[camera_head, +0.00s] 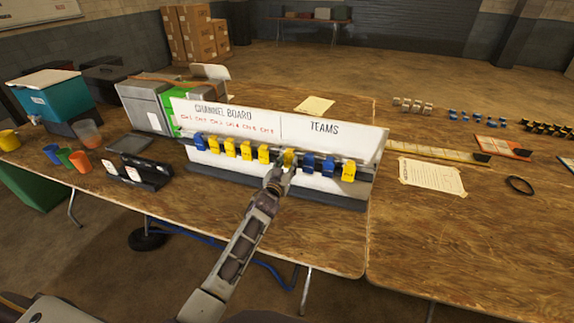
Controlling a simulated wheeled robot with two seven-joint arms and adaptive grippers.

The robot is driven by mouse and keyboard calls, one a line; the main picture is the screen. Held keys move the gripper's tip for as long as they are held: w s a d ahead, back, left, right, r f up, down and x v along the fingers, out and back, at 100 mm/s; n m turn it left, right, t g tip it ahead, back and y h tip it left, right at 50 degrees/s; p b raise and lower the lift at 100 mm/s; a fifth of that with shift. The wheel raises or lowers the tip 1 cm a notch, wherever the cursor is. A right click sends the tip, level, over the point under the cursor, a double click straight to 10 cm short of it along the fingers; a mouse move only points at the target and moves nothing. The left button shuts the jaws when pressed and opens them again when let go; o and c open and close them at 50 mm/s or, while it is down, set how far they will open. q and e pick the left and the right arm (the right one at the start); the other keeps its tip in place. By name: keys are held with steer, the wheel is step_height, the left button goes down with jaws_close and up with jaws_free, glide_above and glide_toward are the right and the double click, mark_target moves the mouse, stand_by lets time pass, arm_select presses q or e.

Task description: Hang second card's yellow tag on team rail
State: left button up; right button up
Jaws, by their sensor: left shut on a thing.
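The white channel board (225,168) stands on the table with "CHANNEL BOARD" written on its left part and "TEAMS" on its right. Under TEAMS, the team rail (337,160) bears blue tags (327,166) and a yellow tag (348,171) at its right end. My left gripper (281,172) is at the left end of the TEAMS part, shut on a yellow tag (289,157). I cannot tell whether this tag touches the rail. Under the channel part hang one blue tag (200,142) and several yellow tags (246,151). My right gripper is not in view.
A black holder (150,174) with white cards (134,173) stands left of the board. A paper sheet (432,176) and a black ring (520,185) lie to the right.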

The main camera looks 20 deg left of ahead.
arm_select(q)
steer(key=o, duration=1)
steer(key=shift+s+a, duration=0.15)
steer(key=shift+s, duration=2.85)
steer(key=shift+s+a, duration=0.1)
steer(key=shift+s, duration=2.9)
steer(key=shift+s, duration=0.1)
